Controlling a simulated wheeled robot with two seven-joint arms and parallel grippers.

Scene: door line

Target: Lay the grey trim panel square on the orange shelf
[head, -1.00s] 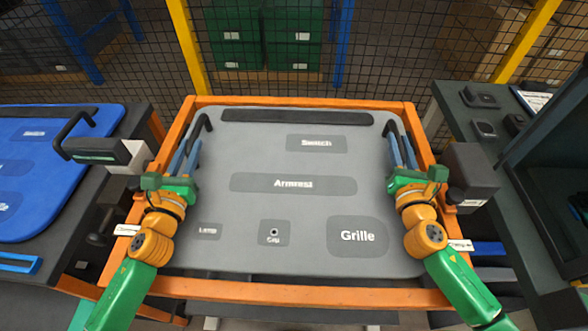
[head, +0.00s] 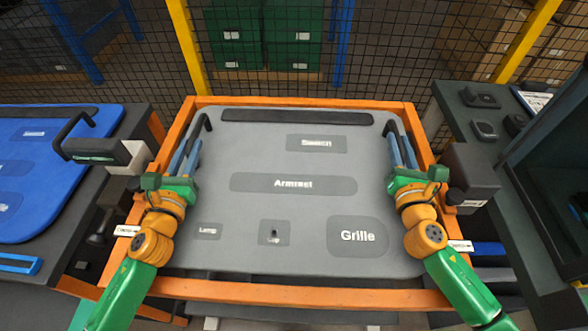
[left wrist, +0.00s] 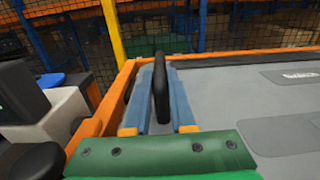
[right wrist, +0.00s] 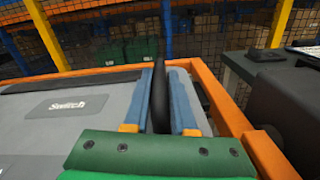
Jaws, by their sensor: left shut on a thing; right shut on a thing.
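The grey trim panel (head: 290,210) lies flat-looking inside the orange shelf (head: 300,293), its edges roughly parallel to the frame. I cannot tell whether it touches the shelf or hangs just above it. Its face carries darker patches labelled Switch, Armrest, Lamp and Grille. My left gripper (head: 187,152) is shut on the panel's black left handle (left wrist: 160,88). My right gripper (head: 402,150) is shut on the black right handle (right wrist: 160,95). The blue fingers stand on either side of each handle. My arms hide parts of the panel's sides and the shelf's side rails.
A blue panel (head: 60,170) lies on a dark bench at the left. Dark clamp-like blocks stand beside the shelf at left (head: 120,153) and right (head: 470,170), close to my wrists. A dark bench is at the right. A mesh fence (head: 400,60) closes the back.

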